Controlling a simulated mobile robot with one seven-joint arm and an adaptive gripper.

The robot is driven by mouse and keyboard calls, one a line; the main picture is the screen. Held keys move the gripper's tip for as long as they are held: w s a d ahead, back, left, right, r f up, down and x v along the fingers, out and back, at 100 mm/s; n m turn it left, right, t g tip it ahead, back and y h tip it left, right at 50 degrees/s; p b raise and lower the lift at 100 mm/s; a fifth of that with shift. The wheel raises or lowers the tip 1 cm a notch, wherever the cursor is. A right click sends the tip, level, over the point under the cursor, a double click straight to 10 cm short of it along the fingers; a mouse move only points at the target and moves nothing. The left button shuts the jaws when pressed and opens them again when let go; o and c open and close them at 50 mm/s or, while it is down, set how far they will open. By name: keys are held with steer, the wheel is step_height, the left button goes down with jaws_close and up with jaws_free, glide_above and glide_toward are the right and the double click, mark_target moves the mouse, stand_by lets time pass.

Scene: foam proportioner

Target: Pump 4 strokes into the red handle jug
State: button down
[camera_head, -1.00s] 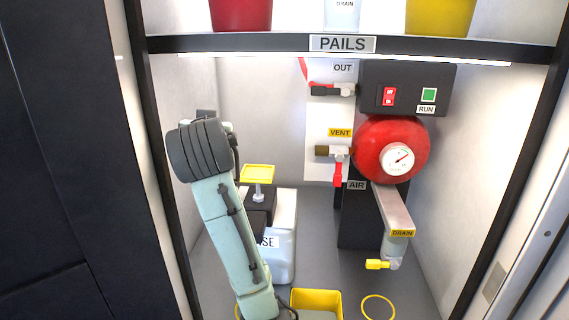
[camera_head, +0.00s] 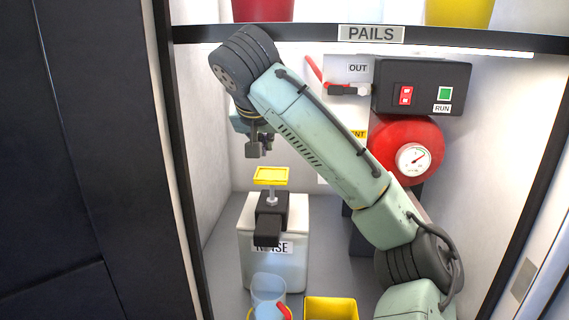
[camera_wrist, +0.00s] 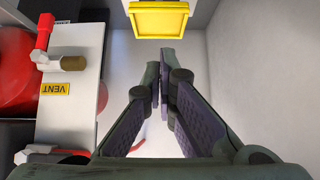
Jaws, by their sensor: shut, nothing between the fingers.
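The plate also shows at the top of the wrist view (camera_wrist: 158,20). A translucent bluish jug (camera_head: 268,287) with a red handle (camera_head: 284,311) stands on the floor in front of the container, below the black spout; its lower part is cut off by the frame. My gripper (camera_head: 260,148) is shut and empty, above and slightly left of the plate, apart from it. It fills the middle of the wrist view (camera_wrist: 163,85).
A yellow bin (camera_head: 331,309) stands right of the jug. A red tank with a gauge (camera_head: 413,160), a black box with switches (camera_head: 422,88) and an OUT valve (camera_head: 345,90) are at right, partly behind my arm. The PAILS shelf (camera_head: 480,46) crosses above.

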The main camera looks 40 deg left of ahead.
mark_target(271, 175)
stand_by(0.3)
steer(key=p+x, duration=0.2)
steer(key=x, duration=0.8)
steer(key=shift+d, duration=0.1)
